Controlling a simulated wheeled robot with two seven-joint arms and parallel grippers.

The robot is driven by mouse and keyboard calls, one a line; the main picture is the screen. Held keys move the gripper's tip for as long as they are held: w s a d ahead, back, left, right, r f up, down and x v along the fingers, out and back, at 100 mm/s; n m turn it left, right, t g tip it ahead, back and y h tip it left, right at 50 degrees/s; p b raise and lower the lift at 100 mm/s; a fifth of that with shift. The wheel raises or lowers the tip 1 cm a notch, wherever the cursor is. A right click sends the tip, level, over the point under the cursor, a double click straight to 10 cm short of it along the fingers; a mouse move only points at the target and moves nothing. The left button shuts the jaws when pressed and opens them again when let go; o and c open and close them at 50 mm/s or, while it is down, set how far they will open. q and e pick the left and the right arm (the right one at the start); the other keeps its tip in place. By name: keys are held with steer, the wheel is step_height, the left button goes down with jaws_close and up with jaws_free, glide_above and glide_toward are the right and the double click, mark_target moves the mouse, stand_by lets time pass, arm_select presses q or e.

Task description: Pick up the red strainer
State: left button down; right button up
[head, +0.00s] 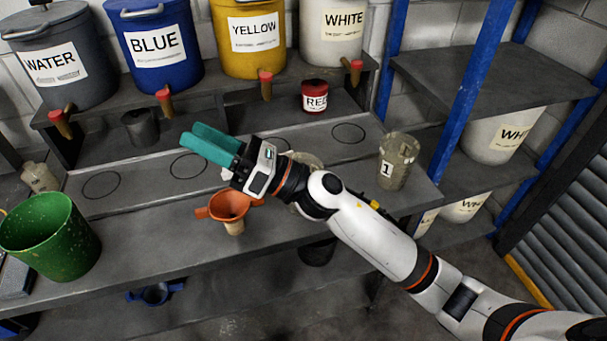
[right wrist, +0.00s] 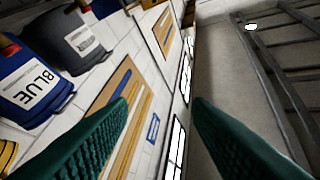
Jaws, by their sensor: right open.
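The red strainer looks like an orange-red funnel-shaped cup (head: 229,205) with side tabs. It sits on the front part of the grey bench, with a tan piece showing below its bowl. My right gripper (head: 205,143) is above and behind the strainer, with its teal fingers pointing to the left and apart from it. In the right wrist view the two fingers (right wrist: 162,118) are spread with nothing between them, and the strainer does not show there. My left gripper is not in view.
A green bucket (head: 47,236) stands at the left and a clear cup marked 1 (head: 398,160) at the right. A small red can (head: 314,96) and a dark cup (head: 140,127) are behind. Labelled buckets line the upper shelf. A blue strainer (head: 155,294) lies below.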

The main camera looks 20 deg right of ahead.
steer(key=s+a+f+n+g+h, duration=0.2)
steer(key=s+a+n+g, duration=0.2)
steer(key=n+g, duration=0.9)
step_height(320, 180, down, 5)
steer(key=d+n+h, duration=0.2)
steer(key=n+h, duration=0.5)
steer(key=n, duration=0.3)
steer(key=w+d+n+t+h, duration=0.25)
steer(key=d+h, duration=0.35)
steer(key=d, duration=0.4)
steer(key=w+d+n+t+h, duration=0.1)
steer(key=w+d+n+h, duration=0.25)
steer(key=d+h, duration=0.4)
step_height(320, 180, down, 12)
steer(key=d+y+p, duration=0.1)
steer(key=p, duration=0.4)
steer(key=shift+w+d+f+m+p, duration=0.25)
steer(key=shift+w+d+m+p, duration=0.05)
steer(key=shift+w+d+p, duration=0.1)
steer(key=shift+g, duration=0.25)
jaws_close()
jaws_free()
